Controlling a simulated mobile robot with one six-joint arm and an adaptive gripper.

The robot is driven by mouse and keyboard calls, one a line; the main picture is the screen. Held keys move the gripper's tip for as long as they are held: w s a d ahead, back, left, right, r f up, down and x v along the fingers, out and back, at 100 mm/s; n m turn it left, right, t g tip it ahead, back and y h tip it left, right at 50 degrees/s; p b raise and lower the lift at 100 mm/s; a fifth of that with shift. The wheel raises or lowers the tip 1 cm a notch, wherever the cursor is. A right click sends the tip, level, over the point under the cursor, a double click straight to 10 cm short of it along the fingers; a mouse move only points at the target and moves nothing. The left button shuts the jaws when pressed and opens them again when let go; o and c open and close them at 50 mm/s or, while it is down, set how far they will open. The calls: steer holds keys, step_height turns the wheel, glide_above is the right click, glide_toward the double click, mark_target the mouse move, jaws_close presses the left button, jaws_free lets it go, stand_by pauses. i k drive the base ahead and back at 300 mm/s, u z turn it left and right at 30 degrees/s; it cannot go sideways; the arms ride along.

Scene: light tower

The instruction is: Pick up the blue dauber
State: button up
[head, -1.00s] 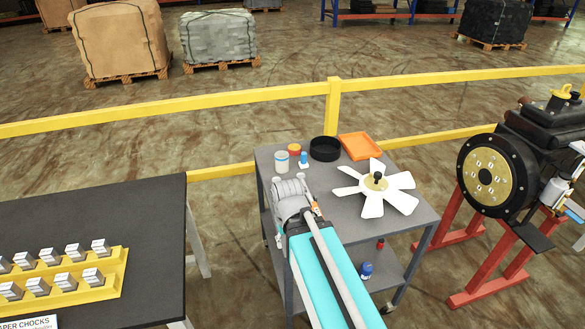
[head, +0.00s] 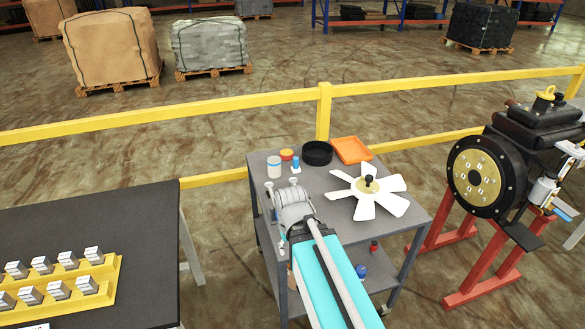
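A small upright blue-and-white item (head: 295,164), which looks like the blue dauber, stands on the top of the grey cart (head: 326,228). It stands just right of a white can (head: 274,168) and in front of a small red-and-yellow tin (head: 287,155). The grey wrist of my arm (head: 293,207) is over the near left part of the cart top, nearer to me than the blue item and apart from it in the picture. The fingers of my gripper are hidden or too small to make out. Nothing held can be seen.
A black round pan (head: 317,152), an orange tray (head: 352,150) and a white fan (head: 369,192) share the cart top. A blue item (head: 361,271) and a red one (head: 374,245) are on the lower shelf. A yellow rail (head: 324,110) runs behind; a black table (head: 150,235) stands left.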

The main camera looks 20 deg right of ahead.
mark_target(295, 168)
steer(key=z, duration=0.05)
steer(key=i, duration=0.9)
steer(key=u, duration=0.05)
